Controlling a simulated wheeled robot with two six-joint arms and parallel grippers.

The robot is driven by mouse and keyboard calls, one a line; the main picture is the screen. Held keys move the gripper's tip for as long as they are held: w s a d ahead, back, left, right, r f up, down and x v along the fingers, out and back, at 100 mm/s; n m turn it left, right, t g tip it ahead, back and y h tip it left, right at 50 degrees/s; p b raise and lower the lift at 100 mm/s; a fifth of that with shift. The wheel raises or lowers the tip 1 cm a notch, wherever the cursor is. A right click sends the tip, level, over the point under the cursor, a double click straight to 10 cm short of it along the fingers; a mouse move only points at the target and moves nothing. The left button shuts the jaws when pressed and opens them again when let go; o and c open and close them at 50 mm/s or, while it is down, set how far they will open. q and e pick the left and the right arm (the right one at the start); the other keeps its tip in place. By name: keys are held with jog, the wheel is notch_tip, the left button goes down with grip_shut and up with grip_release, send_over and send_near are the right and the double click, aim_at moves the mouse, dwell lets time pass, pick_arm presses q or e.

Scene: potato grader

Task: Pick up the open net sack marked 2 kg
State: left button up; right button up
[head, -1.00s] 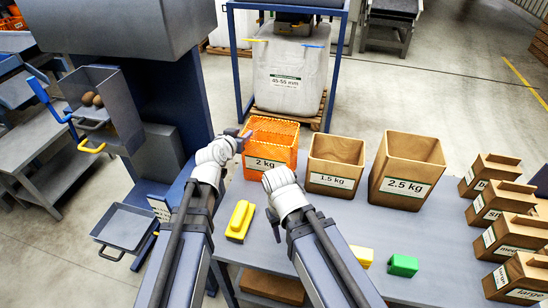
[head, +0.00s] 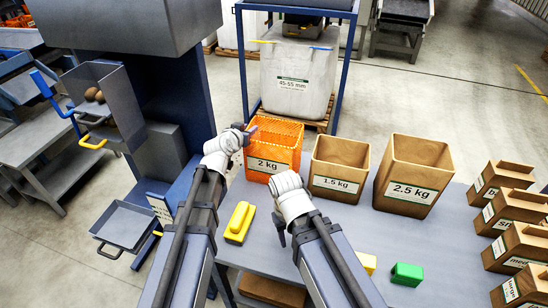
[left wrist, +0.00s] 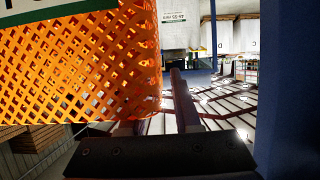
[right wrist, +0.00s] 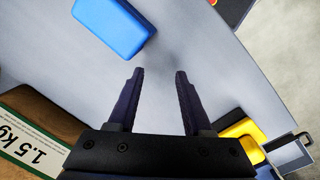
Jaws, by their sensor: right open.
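The open orange net sack marked 2 kg (head: 283,147) stands upright on the table at the left end of the container row. My left gripper (head: 248,132) is at its upper left rim. In the left wrist view the orange mesh (left wrist: 85,70) fills the left side, with one finger of my left gripper (left wrist: 160,100) just right of it. The other finger is mostly hidden by the mesh, so its grip is unclear. My right gripper (right wrist: 158,75) is open and empty above the table, in front of the sack.
Wooden boxes marked 1.5 kg (head: 337,168) and 2.5 kg (head: 408,175) stand right of the sack. A yellow block (head: 240,221), a green block (head: 406,274) and a blue block (right wrist: 115,28) lie on the table. Labelled wooden bins (head: 503,178) stand at right.

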pick_arm(q)
grip_shut()
dwell(1.1)
